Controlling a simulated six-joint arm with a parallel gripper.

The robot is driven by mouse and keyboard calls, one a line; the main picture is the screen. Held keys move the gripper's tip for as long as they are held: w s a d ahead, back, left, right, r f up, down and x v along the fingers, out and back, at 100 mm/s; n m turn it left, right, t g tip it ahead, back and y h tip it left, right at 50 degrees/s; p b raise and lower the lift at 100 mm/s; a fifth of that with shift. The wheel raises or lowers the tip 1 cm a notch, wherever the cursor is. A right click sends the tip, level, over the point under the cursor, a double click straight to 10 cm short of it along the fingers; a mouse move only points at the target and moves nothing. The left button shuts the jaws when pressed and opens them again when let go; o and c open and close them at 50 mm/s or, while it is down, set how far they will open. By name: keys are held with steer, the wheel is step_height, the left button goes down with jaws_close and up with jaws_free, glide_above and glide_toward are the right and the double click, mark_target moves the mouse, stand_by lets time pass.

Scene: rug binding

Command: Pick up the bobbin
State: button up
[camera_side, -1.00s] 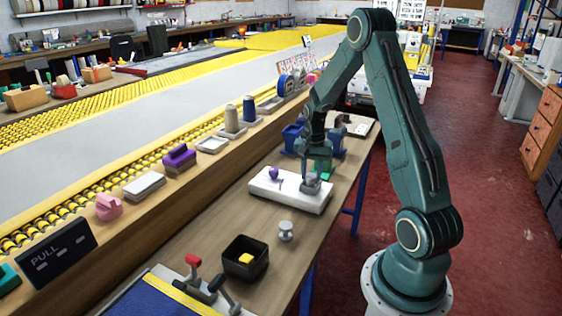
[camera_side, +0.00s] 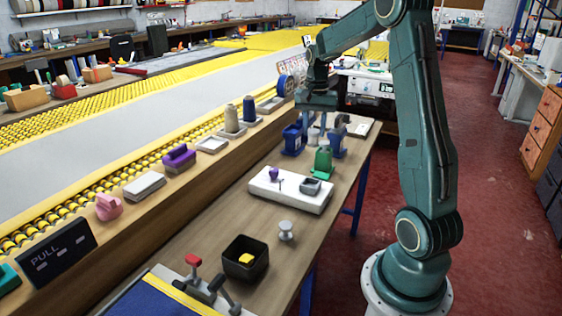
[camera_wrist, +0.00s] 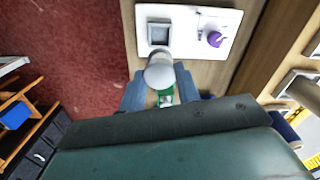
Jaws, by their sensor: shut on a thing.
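My gripper (camera_wrist: 160,88) is shut on a pale grey bobbin (camera_wrist: 160,68), whose rounded end shows between the two blue-grey fingers in the wrist view. In the side view my gripper (camera_side: 316,118) is raised above the bench, beyond the white board (camera_side: 262,187). The small pale shape below it there is too small to tell clearly. The grey square socket (camera_side: 311,186) on the board is empty; it also shows in the wrist view (camera_wrist: 150,43). Another pale spool (camera_side: 286,231) stands on the bench in front of the board.
A purple knob (camera_side: 273,174) stands on the board. A black bin (camera_side: 245,262) with a yellow block is near the front. The bench between bin and board is mostly clear.

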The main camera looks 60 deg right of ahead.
mark_target(314, 131)
steer(key=shift+r, duration=2.35)
